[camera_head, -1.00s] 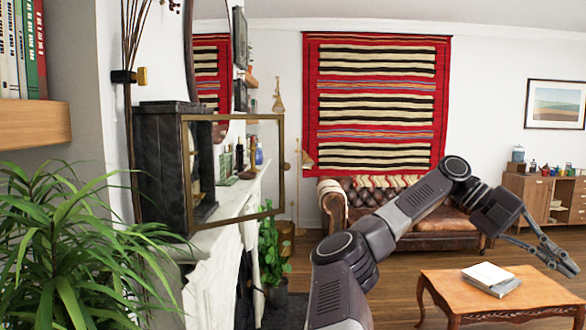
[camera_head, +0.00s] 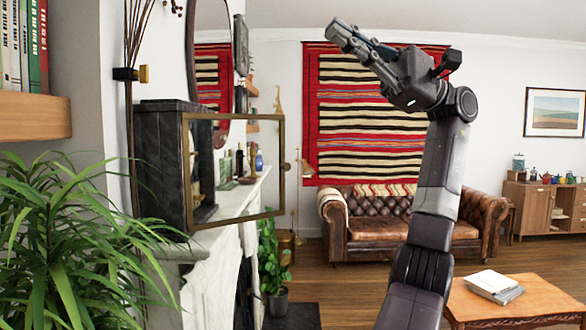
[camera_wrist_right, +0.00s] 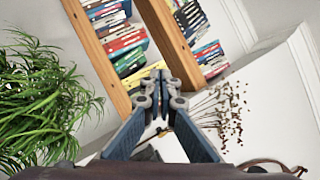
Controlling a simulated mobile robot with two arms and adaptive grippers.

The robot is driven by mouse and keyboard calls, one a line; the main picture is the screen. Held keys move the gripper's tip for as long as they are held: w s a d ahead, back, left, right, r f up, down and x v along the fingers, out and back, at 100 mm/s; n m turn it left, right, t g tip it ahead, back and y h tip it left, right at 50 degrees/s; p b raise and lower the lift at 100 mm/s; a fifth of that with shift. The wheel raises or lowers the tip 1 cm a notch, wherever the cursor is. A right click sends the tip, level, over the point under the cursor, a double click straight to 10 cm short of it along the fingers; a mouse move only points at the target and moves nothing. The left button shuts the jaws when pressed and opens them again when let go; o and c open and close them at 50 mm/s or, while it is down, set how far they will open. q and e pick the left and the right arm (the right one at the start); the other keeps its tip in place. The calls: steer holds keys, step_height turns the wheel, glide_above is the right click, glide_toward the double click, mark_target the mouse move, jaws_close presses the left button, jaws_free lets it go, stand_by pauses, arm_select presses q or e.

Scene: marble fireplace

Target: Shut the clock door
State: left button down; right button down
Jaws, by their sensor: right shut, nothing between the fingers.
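The black marble clock (camera_head: 160,165) stands on the mantelpiece at the left of the head view. Its brass-framed glass door (camera_head: 281,170) stands wide open, swung out to the right, with a small round knob on its free edge. My right gripper (camera_head: 338,32) is raised above and to the right of the door, well apart from it, its fingers shut and empty and pointing up-left. In the right wrist view the shut fingers (camera_wrist_right: 159,80) show against the bookshelves. The clock is not clearly seen in that view. My left gripper is not in view.
A leafy plant (camera_head: 60,250) fills the lower left, below a bookshelf (camera_head: 35,115). Bottles and small items stand on the white mantelpiece (camera_head: 225,205) behind the door. A wooden table (camera_head: 530,295) with books is at lower right. The air right of the door is free.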

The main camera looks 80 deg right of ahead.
steer(key=w+d+f+m+h, duration=0.5)
steer(key=w+d+h, duration=0.2)
steer(key=w+h, duration=0.1)
steer(key=m+g+h+b, duration=0.2)
steer(key=m+g+h, duration=0.4)
steer(key=g+h, duration=0.5)
glide_toward(288, 167)
steer(key=w+f+p, duration=0.1)
steer(key=w+d+f+t+h+p, duration=0.1)
steer(key=f, duration=0.1)
steer(key=d+f+t+h+p, duration=0.1)
steer(key=f, duration=0.1)
steer(key=shift+w+f, duration=0.1)
steer(key=shift+w, duration=0.3)
steer(key=shift+w+d+f+p, duration=0.15)
steer(key=shift+w+d+p, duration=0.25)
steer(key=shift+w+p, duration=0.1)
steer(key=shift+s, duration=0.1)
